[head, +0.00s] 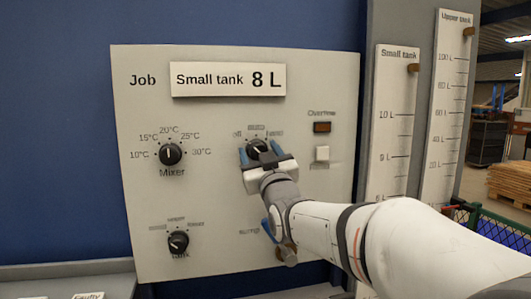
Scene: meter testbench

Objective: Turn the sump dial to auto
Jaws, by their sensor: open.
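A black dial (257,147) on the grey panel shows just above my gripper. The word "off" stands at its upper left; the other position labels are too small to read surely, and its name label is hidden by my gripper. Its pointer direction is hard to tell. My gripper (259,153) is open, with one blue fingertip on each side of this dial; I cannot tell whether they touch it. Another dial position label (249,231) shows blurred at the lower right of the panel, with its dial mostly hidden behind my arm.
A "Small tank 8 L" sign (228,80) is above. Tank gauges (392,125) stand at right.

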